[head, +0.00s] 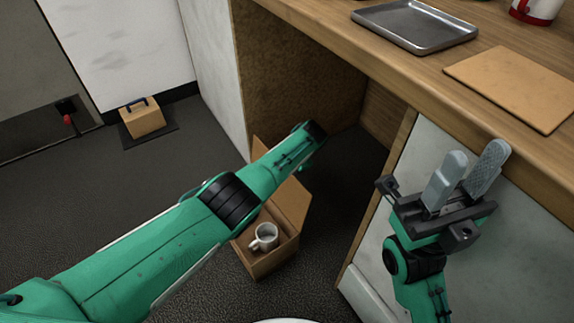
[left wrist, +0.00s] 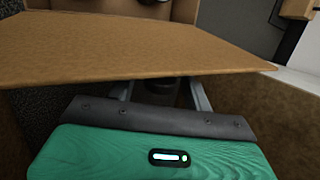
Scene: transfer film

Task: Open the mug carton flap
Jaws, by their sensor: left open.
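A cardboard panel (left wrist: 130,45) crosses the left wrist view close up. My left gripper (left wrist: 160,92) is open, its fingers partly hidden behind that panel; I cannot tell whether they touch it. In the head view my left arm passes over the carton and hides part of it. My right gripper (head: 474,153) is open and empty, beside the counter front.
The wooden counter (head: 405,82) overhangs on the right, bearing a metal tray (head: 415,25), a tan board (head: 515,86) and a red-and-white container (head: 535,10). A small tan box with a blue handle (head: 143,120) stands on a floor mat.

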